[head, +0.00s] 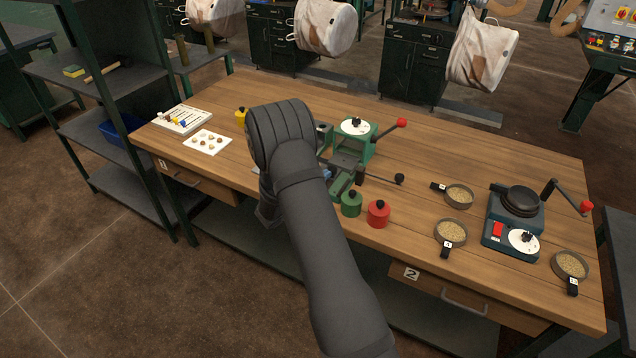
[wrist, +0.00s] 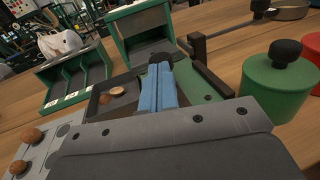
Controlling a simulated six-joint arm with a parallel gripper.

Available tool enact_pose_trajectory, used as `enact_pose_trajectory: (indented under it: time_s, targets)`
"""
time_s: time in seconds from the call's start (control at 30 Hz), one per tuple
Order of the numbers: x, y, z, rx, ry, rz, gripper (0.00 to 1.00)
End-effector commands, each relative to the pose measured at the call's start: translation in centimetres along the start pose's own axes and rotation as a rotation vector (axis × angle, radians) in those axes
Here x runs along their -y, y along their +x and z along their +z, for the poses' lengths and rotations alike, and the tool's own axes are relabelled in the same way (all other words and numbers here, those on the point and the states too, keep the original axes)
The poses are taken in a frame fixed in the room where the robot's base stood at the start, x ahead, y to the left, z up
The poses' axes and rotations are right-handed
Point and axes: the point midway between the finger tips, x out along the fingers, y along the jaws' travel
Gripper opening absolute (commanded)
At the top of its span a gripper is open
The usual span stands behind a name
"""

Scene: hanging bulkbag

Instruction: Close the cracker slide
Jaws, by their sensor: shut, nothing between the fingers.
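The green cracker (head: 345,172) stands near the middle of the bench, partly hidden by my arm. Its black-knobbed lever reaches right. In the wrist view, its green base (wrist: 200,95) lies just beyond and right of my gripper, with a dark post (wrist: 197,48) and a dark bar (wrist: 212,77) beside it. I cannot tell clearly which part is the slide or how far it stands open. My gripper (wrist: 160,66) has blue fingers, closed together and empty, low over the cracker. I cannot tell whether they touch it. In the head view my arm mostly hides them.
A dark tray (wrist: 106,106) holding nuts is left of my fingers. A green hopper (wrist: 125,24) stands behind. Green (head: 351,204) and red (head: 378,214) canisters stand close on the right. A white nut board (head: 207,142) lies left.

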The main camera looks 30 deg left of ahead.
Motion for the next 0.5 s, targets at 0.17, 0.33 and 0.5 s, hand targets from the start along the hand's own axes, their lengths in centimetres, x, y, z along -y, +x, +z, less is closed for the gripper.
enact_pose_trajectory:
  time_s: [0.17,0.33,0.5]
  targets:
    - [-0.16,0.72,-0.01,0.000,0.000,0.000,0.00]
    - [-0.15,0.70,0.00,0.000,0.000,0.000,0.00]
    - [-0.21,-0.20,-0.01,0.000,-0.001,0.002,0.00]
